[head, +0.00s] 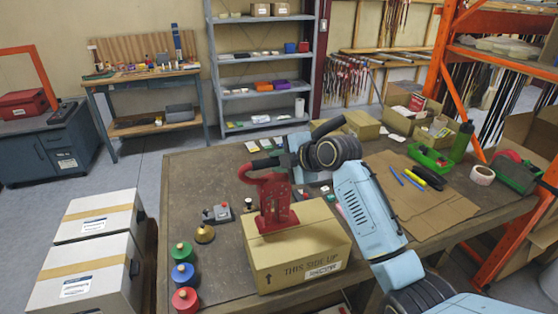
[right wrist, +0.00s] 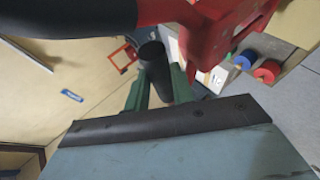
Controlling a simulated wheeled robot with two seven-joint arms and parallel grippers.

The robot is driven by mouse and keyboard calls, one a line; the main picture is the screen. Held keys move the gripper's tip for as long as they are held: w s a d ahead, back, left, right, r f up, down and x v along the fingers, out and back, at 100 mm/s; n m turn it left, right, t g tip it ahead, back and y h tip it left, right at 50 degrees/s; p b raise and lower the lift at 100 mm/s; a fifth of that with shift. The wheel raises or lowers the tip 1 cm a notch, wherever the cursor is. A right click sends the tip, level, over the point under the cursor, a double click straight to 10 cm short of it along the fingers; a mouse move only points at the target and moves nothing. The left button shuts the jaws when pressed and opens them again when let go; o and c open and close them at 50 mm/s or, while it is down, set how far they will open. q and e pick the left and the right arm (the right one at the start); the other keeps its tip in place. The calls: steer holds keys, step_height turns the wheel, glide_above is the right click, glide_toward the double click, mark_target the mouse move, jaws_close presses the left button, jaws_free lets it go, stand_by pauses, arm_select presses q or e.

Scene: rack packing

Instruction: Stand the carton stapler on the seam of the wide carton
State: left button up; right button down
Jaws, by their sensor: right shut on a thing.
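The red carton stapler (head: 272,198) is upright at the top of the wide cardboard carton (head: 300,264), toward its back left part. Its base appears to rest on the carton's top; the exact contact and the seam under it are hard to make out. My right gripper (head: 278,160) is shut on the stapler's dark handle, reaching in from the right. In the right wrist view the green fingers (right wrist: 158,90) close around the dark handle, with the red stapler body (right wrist: 225,35) beside them. My left gripper is not in view.
Blue, green and red knobbed weights (head: 184,275) and a brass one (head: 204,234) stand left of the carton. A small grey device (head: 217,213) lies behind them. A flat cardboard sheet (head: 405,195) and a green tray (head: 430,160) lie on the right of the workbench (head: 190,165).

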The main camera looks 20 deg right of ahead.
mark_target(279, 180)
steer(key=shift+w+f+b, duration=0.1)
steer(key=shift+f+b, duration=0.7)
steer(key=shift+b, duration=0.05)
steer(key=shift+f+b, duration=0.5)
steer(key=shift+f, duration=0.35)
